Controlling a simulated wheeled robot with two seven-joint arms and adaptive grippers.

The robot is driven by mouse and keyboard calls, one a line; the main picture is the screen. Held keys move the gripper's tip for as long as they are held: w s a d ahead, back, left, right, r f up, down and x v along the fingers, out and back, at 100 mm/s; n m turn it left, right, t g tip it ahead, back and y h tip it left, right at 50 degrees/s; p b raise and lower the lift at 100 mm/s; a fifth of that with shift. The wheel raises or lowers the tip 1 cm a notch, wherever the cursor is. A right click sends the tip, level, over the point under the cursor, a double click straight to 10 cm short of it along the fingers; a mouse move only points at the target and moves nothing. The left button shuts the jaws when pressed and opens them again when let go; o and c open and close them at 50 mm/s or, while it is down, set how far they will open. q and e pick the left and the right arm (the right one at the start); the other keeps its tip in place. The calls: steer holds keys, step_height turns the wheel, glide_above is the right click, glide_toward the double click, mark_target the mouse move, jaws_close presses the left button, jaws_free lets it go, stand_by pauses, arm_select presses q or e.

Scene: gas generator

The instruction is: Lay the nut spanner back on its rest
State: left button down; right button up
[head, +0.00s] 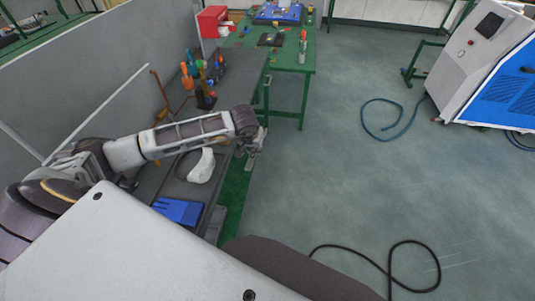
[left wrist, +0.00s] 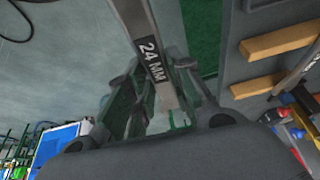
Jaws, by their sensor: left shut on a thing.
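My left gripper (head: 252,138) reaches over the right edge of the dark bench in the head view. In the left wrist view the left gripper (left wrist: 155,88) is shut on the nut spanner (left wrist: 145,42), a grey metal bar marked "24 MM". The spanner passes between the fingers; its ends are not clear to see. Two wooden bars (left wrist: 277,40) stick out on a grey surface at the right of the wrist view, apart from the spanner. I cannot tell for sure whether they are the rest. My right gripper is in neither view.
The dark bench (head: 232,82) carries a stand of coloured tools (head: 203,85), a white cloth-like thing (head: 202,167) and a blue tray (head: 178,211). A green table (head: 290,90) stands beyond. Hoses (head: 395,125) lie on the otherwise open floor at right, near a blue-white machine (head: 490,60).

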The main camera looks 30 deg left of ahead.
arm_select(q)
steer(key=w+a+r, duration=0.2)
steer(key=w+a, duration=0.1)
steer(key=a, duration=0.7)
steer(key=w+a+r+p, duration=0.1)
steer(key=w+a, duration=0.3)
steer(key=a, duration=0.6)
steer(key=shift+w+r+n, duration=0.3)
steer(key=shift+r+n, duration=0.1)
steer(key=shift+r, duration=0.15)
steer(key=shift+f+b, duration=3.15)
steer(key=shift+f, duration=0.15)
